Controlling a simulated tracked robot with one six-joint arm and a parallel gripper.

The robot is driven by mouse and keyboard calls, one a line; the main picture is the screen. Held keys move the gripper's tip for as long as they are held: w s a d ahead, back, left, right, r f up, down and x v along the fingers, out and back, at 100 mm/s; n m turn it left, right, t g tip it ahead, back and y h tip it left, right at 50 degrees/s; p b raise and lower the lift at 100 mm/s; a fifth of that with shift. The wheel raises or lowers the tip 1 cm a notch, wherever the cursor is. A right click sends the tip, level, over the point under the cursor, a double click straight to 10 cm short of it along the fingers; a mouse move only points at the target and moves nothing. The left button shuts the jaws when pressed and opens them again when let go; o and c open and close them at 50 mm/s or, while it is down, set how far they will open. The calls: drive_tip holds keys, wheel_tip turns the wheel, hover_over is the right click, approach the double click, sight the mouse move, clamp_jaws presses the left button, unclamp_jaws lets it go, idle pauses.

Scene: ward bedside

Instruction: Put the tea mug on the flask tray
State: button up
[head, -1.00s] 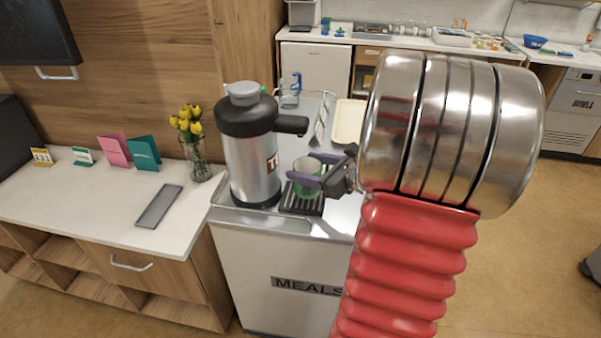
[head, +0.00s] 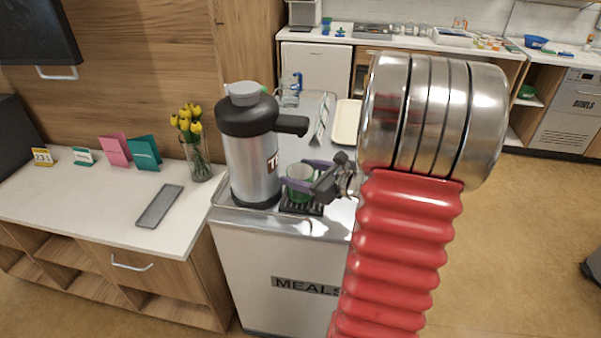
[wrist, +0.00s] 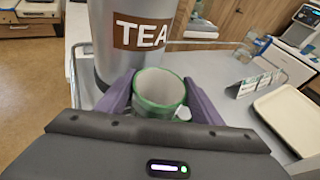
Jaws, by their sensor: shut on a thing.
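The tea mug (head: 299,184) is green and white, upright, at the foot of the tea flask. In the wrist view the mug (wrist: 158,92) shows its open top and green rim between the purple fingers. My gripper (head: 301,177) is shut on the mug from the right. The flask tray (head: 302,209) is a dark slatted drip tray under the mug, partly hidden by it. Whether the mug's base touches the tray I cannot tell. The steel flask (head: 252,160) marked TEA stands just left of the mug, its spout reaching right above it.
The MEALS trolley (head: 262,222) carries these things. A cream tray (head: 346,122), a card stand (head: 319,124) and a glass jug (head: 289,95) stand farther back on it. A vase of yellow tulips (head: 198,160) stands on the counter to the left.

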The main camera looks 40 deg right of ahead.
drive_tip(key=o, duration=1.3)
drive_tip(key=shift+c, duration=0.2)
drive_tip(key=v, duration=1.2)
drive_tip(key=shift+w+r, duration=0.1)
